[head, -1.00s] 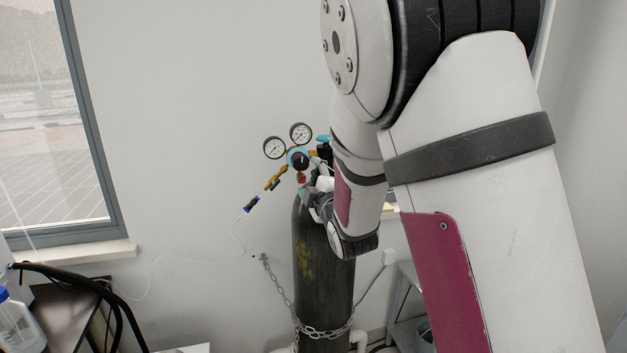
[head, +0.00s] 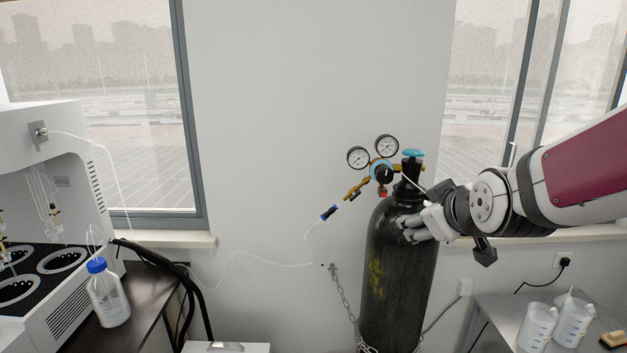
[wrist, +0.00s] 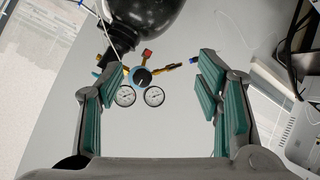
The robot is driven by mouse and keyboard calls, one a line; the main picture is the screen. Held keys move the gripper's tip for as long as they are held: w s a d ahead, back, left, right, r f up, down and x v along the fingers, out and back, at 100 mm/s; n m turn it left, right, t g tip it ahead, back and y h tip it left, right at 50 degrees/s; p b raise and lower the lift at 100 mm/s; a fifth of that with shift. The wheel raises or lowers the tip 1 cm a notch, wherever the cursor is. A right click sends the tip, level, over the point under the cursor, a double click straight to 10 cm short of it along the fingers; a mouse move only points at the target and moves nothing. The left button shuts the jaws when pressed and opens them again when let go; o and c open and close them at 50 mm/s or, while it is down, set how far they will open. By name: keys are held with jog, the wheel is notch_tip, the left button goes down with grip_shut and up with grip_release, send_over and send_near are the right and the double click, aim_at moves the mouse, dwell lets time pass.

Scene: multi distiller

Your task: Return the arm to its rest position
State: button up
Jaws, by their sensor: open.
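My gripper (head: 412,229) is at the right of the head view, in front of the upper part of a dark gas cylinder (head: 398,280). My arm reaches in from the right edge. In the wrist view my gripper (wrist: 160,100) has its teal-padded fingers wide apart with nothing between them. Beyond them are the regulator (wrist: 142,76) with two gauges and the rounded top of the cylinder (wrist: 145,22). In the head view the regulator (head: 380,171) and the blue valve knob (head: 413,153) stand clear above my gripper. I cannot tell whether my gripper touches the cylinder.
A chain (head: 342,295) ties the cylinder to the wall. A white machine (head: 45,200) and a blue-capped bottle (head: 108,295) stand at left. Plastic beakers (head: 573,322) stand on a grey table (head: 497,308) at lower right. The wall left of the regulator is clear.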

jog(key=s+a+f+m+g+b, duration=0.1)
jog(key=s+m+g, duration=0.5)
jog(key=s, duration=1.8)
jog(key=shift+a+f, duration=0.45)
jog(key=shift+f, duration=0.05)
jog(key=shift+s, duration=0.1)
